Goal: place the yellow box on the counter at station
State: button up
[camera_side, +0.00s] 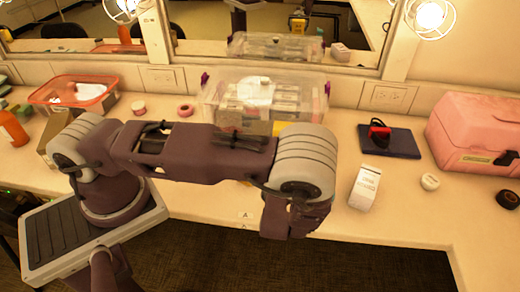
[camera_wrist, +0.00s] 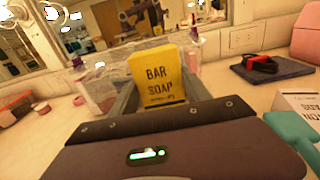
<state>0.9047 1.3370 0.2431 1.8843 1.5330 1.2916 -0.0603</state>
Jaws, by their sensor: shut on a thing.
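The yellow box (camera_wrist: 160,72), printed "BAR SOAP", stands upright between the two fingers of my gripper (camera_wrist: 161,92) in the wrist view. The fingers are shut on its sides. The counter (camera_side: 205,200) runs across the scene. A small white label marked "A" (camera_side: 245,215) is at its front edge. I cannot tell whether the box touches the counter.
A clear lidded bin (camera_side: 225,88) stands behind my arm against the mirror wall. An orange tray (camera_side: 72,82) is left.

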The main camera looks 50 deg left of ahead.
jog(key=f, duration=1)
jog(key=shift+s+d+f, duration=0.15)
jog(key=shift+s+f, duration=0.1)
jog(key=shift+s, duration=0.05)
jog(key=shift+f, duration=0.2)
